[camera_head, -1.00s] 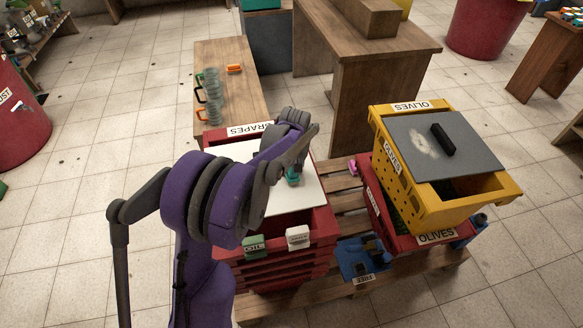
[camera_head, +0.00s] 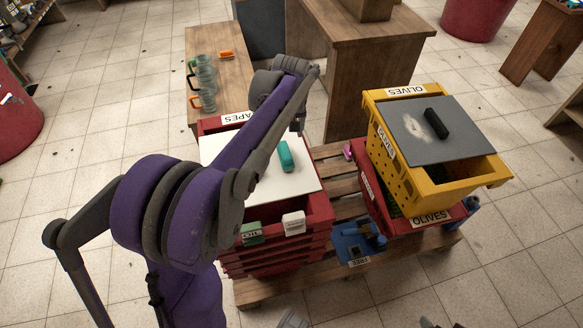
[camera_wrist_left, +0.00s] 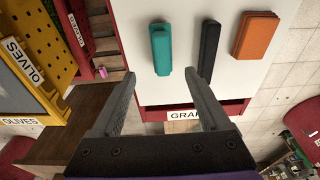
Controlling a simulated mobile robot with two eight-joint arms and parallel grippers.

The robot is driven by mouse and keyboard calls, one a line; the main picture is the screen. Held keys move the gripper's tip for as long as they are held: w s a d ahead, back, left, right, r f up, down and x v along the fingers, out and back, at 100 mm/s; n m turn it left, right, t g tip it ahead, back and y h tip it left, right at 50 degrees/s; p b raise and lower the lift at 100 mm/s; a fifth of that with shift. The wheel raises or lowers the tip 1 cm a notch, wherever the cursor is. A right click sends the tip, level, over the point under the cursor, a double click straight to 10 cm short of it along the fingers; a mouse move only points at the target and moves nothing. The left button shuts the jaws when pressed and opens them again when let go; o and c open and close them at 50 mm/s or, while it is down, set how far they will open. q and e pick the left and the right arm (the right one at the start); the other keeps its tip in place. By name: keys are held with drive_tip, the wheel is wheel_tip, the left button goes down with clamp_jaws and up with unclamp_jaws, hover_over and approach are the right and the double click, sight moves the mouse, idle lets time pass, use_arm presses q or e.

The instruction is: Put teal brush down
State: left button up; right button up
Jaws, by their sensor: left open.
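The teal brush (camera_head: 286,156) lies on the white lid (camera_head: 306,180) of the red GRAPES crate stack. In the left wrist view the teal brush (camera_wrist_left: 161,52) lies beyond my fingertips, apart from them. A black brush-like piece (camera_wrist_left: 208,48) and an orange one (camera_wrist_left: 256,36) lie beside it on the white lid (camera_wrist_left: 135,20); my arm hides them in the head view. My left gripper (camera_wrist_left: 160,78) is open and empty. In the head view the left gripper (camera_head: 299,124) is above the lid's far side, mostly hidden by its wrist.
A yellow OLIVES crate (camera_head: 435,205) with a grey lid (camera_head: 425,155) stands on a red crate at right. A blue crate (camera_head: 355,245) sits between the stacks on the wooden pallet (camera_head: 335,160). A wooden table (camera_head: 220,60) with glass mugs stands behind.

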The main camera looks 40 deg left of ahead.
use_arm(q)
drive_tip(key=s+d+f+m+t, duration=0.2)
drive_tip(key=s+d+m, duration=0.3)
drive_tip(key=s+d, duration=0.4)
drive_tip(key=s+d+f+m+t+h, duration=0.1)
drive_tip(key=s+d+f+m, duration=0.2)
drive_tip(key=s+d, duration=0.7)
drive_tip(key=s+m, duration=0.2)
drive_tip(key=s, duration=0.1)
drive_tip(key=shift+d+t, duration=0.3)
drive_tip(key=shift+t, duration=0.1)
drive_tip(key=shift+w, duration=0.1)
